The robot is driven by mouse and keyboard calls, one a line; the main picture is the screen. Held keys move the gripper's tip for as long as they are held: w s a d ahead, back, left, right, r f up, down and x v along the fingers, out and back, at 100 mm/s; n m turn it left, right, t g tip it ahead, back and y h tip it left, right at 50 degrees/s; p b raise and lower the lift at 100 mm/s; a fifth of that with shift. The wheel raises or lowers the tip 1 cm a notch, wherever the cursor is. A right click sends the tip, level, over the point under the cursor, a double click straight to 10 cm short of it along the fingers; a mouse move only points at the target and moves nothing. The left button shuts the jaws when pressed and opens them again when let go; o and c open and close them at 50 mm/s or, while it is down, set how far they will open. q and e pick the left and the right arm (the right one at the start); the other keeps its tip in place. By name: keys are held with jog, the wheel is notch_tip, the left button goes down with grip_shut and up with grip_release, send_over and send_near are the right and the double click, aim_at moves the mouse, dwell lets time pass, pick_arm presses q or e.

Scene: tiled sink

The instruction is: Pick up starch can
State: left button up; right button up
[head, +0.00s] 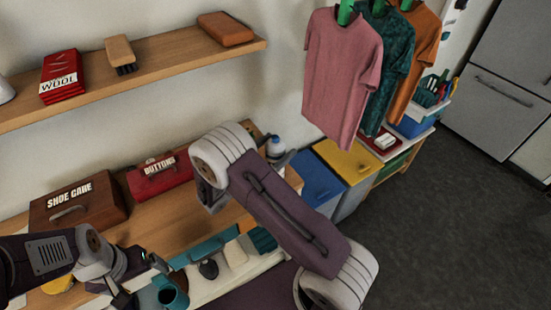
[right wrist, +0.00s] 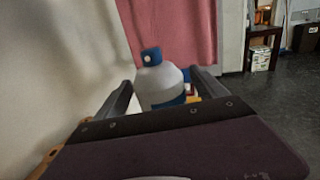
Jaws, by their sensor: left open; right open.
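The starch can is a white bottle-like can with a blue cap and a blue lower band. It stands upright at the right end of the wooden counter in the head view (head: 276,148), partly hidden by my right arm. In the right wrist view the can (right wrist: 160,82) appears between the two open fingers of my right gripper (right wrist: 158,92), with its base hidden behind the gripper body. I cannot tell whether a finger touches it. My left gripper (head: 146,274) is open and empty at the lower left, over the counter's front.
A brown shoe care box (head: 76,204) and a red buttons box (head: 160,172) stand along the wall. A shelf (head: 150,58) runs above. Blue (head: 312,178) and yellow-lidded (head: 350,160) bins stand right of the counter, under hanging shirts (head: 340,75).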

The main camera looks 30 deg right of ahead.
jog(key=shift+x, duration=1.3)
jog(key=shift+a, duration=0.1)
grip_shut()
jog(key=shift+r, duration=0.15)
